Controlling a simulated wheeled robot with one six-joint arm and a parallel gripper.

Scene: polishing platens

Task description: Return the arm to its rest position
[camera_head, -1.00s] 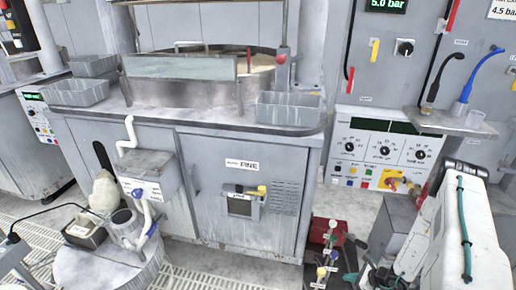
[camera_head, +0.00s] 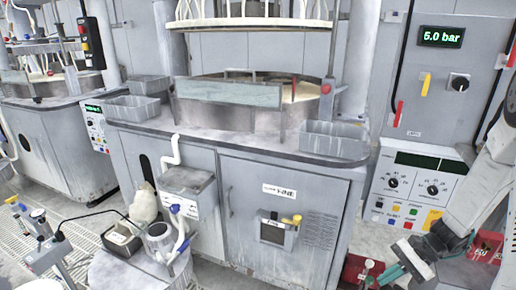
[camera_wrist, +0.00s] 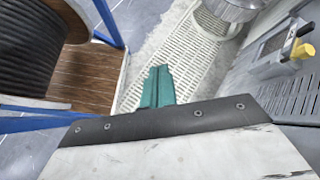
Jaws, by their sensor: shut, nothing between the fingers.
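My arm comes in from the right edge of the head view. My gripper (camera_head: 408,268), with teal fingers, hangs low at the lower right, in front of the polishing machine's right side and below the control panel. The fingers are shut together with nothing between them. In the wrist view the teal fingers (camera_wrist: 157,88) show as one closed block beyond a dark edge plate, above the grated floor. Part of the arm is cut off by the picture's edge.
The grey polishing machine (camera_head: 285,222) stands ahead, with grey bins on its top. A control panel (camera_head: 412,188) is on the right wall. Red items (camera_head: 358,270) lie on the floor near the gripper. A cable reel (camera_wrist: 40,50) stands at the left in the wrist view.

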